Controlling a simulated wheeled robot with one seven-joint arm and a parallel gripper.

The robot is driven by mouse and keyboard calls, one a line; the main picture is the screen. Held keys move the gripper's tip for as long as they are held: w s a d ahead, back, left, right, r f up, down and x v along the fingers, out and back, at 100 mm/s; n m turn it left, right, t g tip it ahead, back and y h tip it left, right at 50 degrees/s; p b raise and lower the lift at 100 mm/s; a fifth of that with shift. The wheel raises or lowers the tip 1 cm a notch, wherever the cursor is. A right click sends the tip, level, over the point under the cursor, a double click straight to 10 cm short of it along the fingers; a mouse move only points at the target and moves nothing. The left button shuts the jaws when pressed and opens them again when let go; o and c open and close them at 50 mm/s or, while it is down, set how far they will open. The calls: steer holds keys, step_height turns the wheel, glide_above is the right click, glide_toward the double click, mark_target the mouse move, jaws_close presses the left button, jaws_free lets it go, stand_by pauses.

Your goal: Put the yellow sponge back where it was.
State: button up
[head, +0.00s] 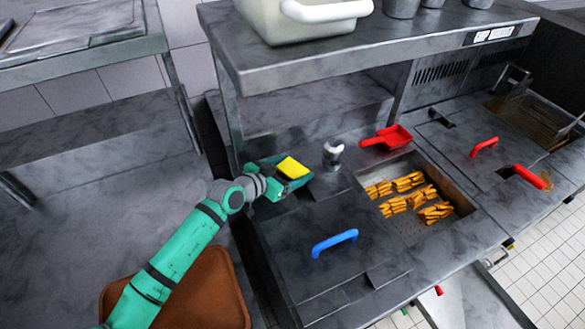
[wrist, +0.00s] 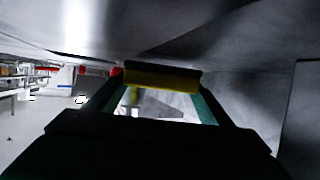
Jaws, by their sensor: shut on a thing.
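The yellow sponge (head: 292,168) is at the end of my arm in the head view, near the left end of the steel counter. My green gripper (head: 281,175) is shut on it, with a finger on either side. In the wrist view the sponge (wrist: 160,79) spans the gap between the fingertips, and a dark band runs along its upper edge. I cannot tell whether the sponge touches the counter. The sponge's underside is hidden.
A metal shaker (head: 333,152) stands just right of the sponge. A red scoop (head: 387,137) and a basin of fries (head: 420,225) are farther right. A blue-handled lid (head: 334,243) lies in front. A steel shelf (head: 370,45) overhangs behind. A brown tray (head: 205,290) sits lower left.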

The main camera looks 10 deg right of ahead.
steer(key=shift+f, duration=0.25)
steer(key=shift+f, duration=0.25)
steer(key=o, duration=1.1)
steer(key=shift+r, duration=0.1)
steer(key=shift+r, duration=0.25)
steer(key=v, duration=1.2)
steer(key=shift+r, duration=0.35)
steer(key=shift+s, duration=0.1)
